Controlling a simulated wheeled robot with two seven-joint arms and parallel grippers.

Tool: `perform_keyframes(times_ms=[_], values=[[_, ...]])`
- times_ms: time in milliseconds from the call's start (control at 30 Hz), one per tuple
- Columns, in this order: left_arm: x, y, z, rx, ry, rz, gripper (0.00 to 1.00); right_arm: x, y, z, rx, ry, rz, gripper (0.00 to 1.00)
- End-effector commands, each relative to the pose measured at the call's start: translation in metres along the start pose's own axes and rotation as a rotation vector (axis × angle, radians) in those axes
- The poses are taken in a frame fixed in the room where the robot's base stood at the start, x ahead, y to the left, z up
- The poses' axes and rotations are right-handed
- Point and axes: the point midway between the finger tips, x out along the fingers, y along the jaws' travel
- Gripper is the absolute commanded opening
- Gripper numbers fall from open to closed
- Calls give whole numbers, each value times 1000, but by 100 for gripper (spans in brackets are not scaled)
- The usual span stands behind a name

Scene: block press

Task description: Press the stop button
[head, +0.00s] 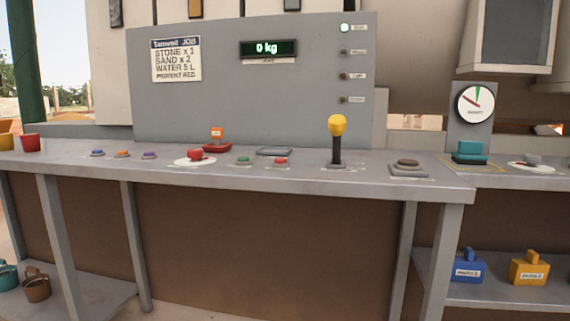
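A grey control bench with a row of buttons stands ahead of me in the head view. A small red button (280,161) sits on the bench top beside a green button (243,160). A larger red mushroom button (195,154) on a white disc is further left. The labels by the buttons are too small to read, so I cannot tell which red one is marked stop. Neither of my grippers is in view.
A yellow-knobbed lever (337,126) stands upright right of the red button. Blue, orange and purple buttons line the left. A gauge (474,104) is at right.

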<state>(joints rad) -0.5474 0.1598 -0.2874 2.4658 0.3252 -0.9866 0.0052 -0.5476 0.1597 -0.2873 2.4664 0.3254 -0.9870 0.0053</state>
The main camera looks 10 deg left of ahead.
Motion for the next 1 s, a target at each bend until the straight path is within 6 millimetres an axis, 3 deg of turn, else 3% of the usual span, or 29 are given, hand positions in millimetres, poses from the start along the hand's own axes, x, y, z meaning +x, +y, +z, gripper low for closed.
perform_keyframes(times_ms=[467, 667, 1000], values=[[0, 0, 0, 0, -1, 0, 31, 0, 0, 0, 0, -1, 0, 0], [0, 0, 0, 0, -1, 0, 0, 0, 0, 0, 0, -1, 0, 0], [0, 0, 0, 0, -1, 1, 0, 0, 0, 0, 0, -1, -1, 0]])
